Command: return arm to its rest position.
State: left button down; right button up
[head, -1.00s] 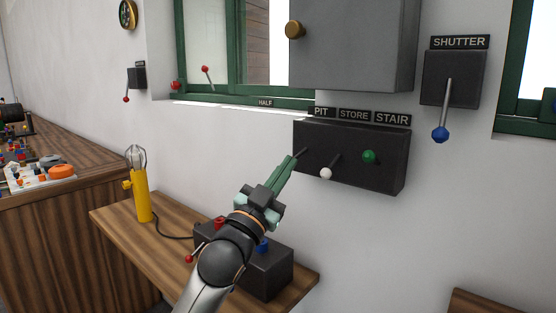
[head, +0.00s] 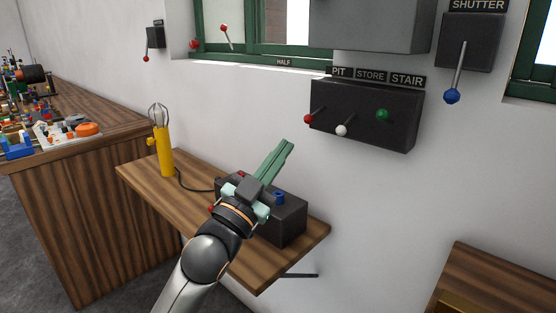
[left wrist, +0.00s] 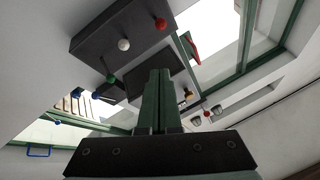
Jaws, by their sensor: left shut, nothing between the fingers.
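My left gripper (head: 287,147) is shut and empty, with its green fingers pressed together. In the head view it is above the small wooden shelf, in front of the white wall, below and left of the dark switch box (head: 388,128) labelled PIT, STORE and STAIR. The fingers appear apart from the box. The box carries a red knob (head: 309,118), a white knob (head: 341,130) and a green knob (head: 383,115). In the left wrist view the shut fingers (left wrist: 159,75) point toward the wall fittings. My right gripper is not in view.
The wall shelf (head: 225,215) holds a yellow lamp (head: 165,150) and a dark box (head: 285,223) with a blue knob, partly behind my arm. A cluttered workbench (head: 90,200) stands left. A SHUTTER lever (head: 452,96) hangs upper right. Open wall lies right of the gripper.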

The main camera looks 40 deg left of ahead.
pick_arm(q)
jog(key=shift+s+f, duration=0.15)
jog(key=shift+s, duration=0.25)
